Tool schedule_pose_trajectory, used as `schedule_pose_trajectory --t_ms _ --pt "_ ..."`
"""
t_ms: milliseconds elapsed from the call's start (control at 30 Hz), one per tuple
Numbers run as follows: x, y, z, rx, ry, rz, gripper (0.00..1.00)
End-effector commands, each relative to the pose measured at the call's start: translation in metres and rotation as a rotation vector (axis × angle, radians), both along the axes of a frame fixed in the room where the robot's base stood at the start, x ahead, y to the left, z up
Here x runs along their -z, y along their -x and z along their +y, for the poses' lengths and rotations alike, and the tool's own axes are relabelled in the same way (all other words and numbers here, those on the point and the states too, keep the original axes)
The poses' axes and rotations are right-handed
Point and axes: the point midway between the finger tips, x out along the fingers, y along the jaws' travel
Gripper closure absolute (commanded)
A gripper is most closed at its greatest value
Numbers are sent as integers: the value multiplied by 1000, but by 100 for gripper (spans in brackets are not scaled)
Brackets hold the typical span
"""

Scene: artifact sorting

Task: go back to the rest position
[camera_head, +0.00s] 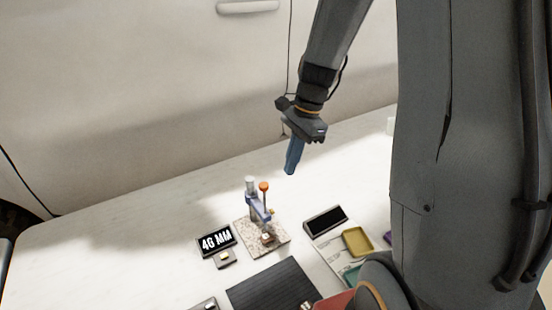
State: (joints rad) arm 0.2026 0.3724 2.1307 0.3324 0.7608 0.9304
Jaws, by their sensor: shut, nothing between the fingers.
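My gripper (291,161) hangs from my arm above the white table, with its blue fingers pointing down and together. It is shut and nothing shows between the fingers. It is above and to the right of a measuring stand (251,200) with an orange knob. A small object (267,238) rests on the stand's speckled base plate. The gripper is apart from everything on the table.
A display reading "46 MM" (216,241) stands left of the stand. A dark mat (272,289) lies in front. A dark panel (325,220), a yellow tray (357,242) and a teal tray (351,273) are at the right. The table's left side is clear.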

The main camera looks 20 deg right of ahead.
Motion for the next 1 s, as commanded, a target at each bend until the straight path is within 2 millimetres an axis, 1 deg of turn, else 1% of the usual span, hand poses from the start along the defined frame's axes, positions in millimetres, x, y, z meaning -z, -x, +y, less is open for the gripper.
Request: schedule_pose_trajectory --t_ms 100,167,267,367,500,600,700,800,1000 --pt "-2 0 -1 0 0 0 100" --pt "-2 3 1 -31 7 -10 100" --pt "-4 18 8 -190 40 -56 100" --pt "-6 41 16 -460 95 -126 100" --pt "-7 75 27 -870 171 -218 100" --pt "-7 93 32 -1109 213 -265 100" --pt "-7 105 35 -1276 241 -295 100" --pt "-7 111 36 -1357 255 -309 100" --pt "-7 112 36 -1375 256 -311 100"
